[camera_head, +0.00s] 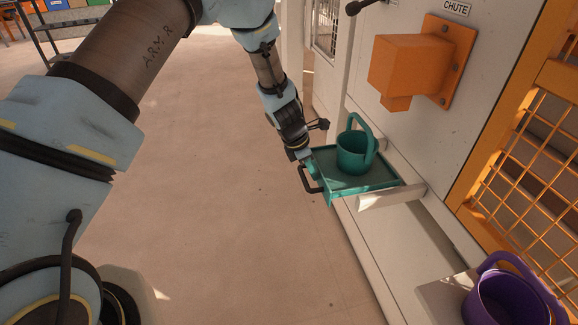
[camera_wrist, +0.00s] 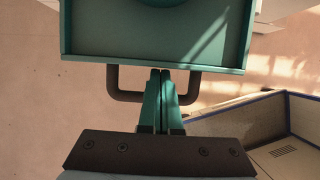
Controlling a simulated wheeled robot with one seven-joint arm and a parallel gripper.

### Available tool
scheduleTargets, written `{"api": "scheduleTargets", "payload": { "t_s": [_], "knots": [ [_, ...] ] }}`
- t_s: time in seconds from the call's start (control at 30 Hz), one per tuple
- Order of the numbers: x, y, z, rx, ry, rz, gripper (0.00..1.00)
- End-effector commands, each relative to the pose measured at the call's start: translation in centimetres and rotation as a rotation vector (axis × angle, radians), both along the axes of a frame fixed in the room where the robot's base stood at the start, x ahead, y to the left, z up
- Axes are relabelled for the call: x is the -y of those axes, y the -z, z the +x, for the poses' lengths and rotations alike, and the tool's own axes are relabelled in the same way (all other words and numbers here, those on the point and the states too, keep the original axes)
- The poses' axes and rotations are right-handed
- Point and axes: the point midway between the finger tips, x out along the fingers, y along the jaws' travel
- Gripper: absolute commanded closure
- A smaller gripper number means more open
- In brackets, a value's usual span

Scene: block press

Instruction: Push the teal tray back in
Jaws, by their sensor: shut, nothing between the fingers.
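The teal tray (camera_head: 378,182) sticks out from the pale machine wall on a pale support. A teal bucket (camera_head: 354,155) with a raised handle stands upright on it. The tray's front edge also shows in the wrist view (camera_wrist: 155,61), with the bucket's base cut off at the top. A dark bar handle (camera_head: 309,181) is on the tray's front face. My gripper (camera_wrist: 160,73) is shut and empty, its teal fingertips at the middle of the handle, close to the tray's front. I cannot tell whether they touch it.
An orange chute box (camera_head: 408,66) juts from the wall above the tray. A purple bucket (camera_head: 507,300) stands on a pale ledge at the lower right, by an orange mesh guard (camera_head: 530,175). A blue-edged bin (camera_wrist: 245,125) shows in the wrist view. The floor left of the tray is clear.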

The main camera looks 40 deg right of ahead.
Motion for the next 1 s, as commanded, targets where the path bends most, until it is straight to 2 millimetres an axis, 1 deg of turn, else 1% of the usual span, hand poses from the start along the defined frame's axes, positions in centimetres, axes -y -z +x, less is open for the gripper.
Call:
{"api": "scheduleTargets", "payload": {
  "t_s": [0.03, 0.2, 0.4, 0.6, 1.0],
  "knots": [
    [1.1, -0.5, -0.5, 0.001, 0.004, 0.000, 1.00],
    [3.9, -0.3, -1.6, 0.001, 0.004, 0.000, 1.00],
    [5.8, -0.1, -2.3, 0.001, 0.002, 0.000, 1.00],
    [6.5, 0.0, -2.5, 0.000, 0.000, -0.001, 1.00],
    [6.7, -0.2, -2.7, -0.001, 0.002, -0.004, 1.00]
  ]
}}
